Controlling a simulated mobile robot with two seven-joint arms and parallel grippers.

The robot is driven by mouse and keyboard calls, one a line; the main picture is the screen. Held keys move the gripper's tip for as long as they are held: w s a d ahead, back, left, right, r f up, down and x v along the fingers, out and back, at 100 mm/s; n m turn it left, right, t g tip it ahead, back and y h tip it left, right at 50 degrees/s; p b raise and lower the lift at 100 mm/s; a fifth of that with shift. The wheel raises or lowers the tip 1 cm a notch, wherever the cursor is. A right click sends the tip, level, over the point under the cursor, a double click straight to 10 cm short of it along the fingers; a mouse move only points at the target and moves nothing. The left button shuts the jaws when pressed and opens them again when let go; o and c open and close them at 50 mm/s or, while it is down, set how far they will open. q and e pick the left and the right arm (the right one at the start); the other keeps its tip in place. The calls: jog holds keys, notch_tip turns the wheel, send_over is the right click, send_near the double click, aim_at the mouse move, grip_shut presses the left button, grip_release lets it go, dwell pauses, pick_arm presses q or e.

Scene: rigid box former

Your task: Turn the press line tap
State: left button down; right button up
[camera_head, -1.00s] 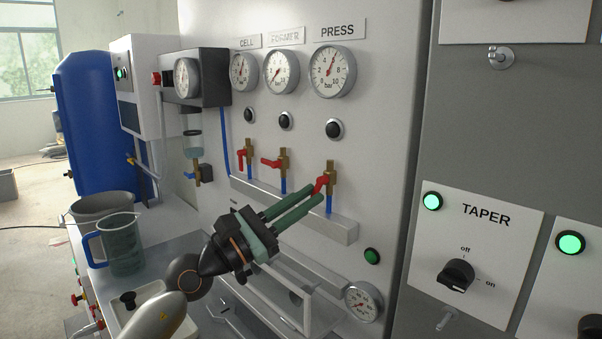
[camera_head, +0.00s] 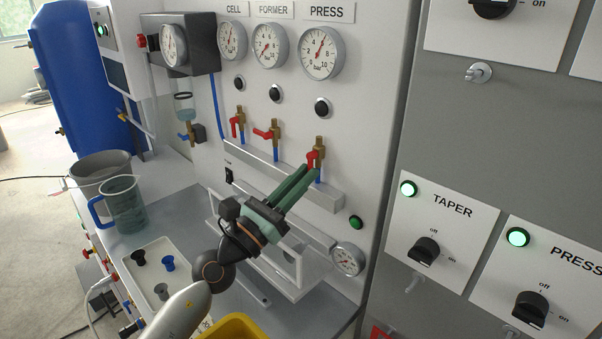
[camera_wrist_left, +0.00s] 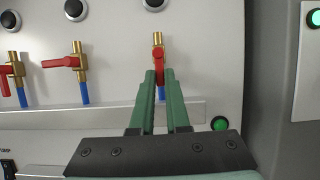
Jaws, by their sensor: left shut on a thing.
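The press line tap (camera_head: 319,150) is the rightmost brass valve, below the gauge labelled PRESS, with a blue hose under it. Its red lever (camera_head: 313,158) points down and slightly left in the head view. My left gripper (camera_head: 312,170) has its green fingers shut on this lever. In the left wrist view the fingertips (camera_wrist_left: 160,76) close around the lower part of the red lever (camera_wrist_left: 160,58), which hangs down along the brass body. The lever's end is hidden between the fingers. My right gripper is not in view.
The former tap (camera_head: 268,134) and cell tap (camera_head: 237,125) stand to the left. A grey rail (camera_head: 325,197) runs just below the taps. The press gauge (camera_head: 321,52) is above. A jug (camera_head: 122,205) and a tray (camera_head: 180,262) are on the lower left bench.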

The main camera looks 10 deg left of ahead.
pick_arm(q)
jog(key=c, duration=0.9)
grip_release()
jog(key=shift+f, duration=0.1)
jog(key=b+v, duration=0.5)
jog(key=v, duration=0.7)
jog(key=shift+s, duration=0.2)
jog(key=shift+a, duration=0.1)
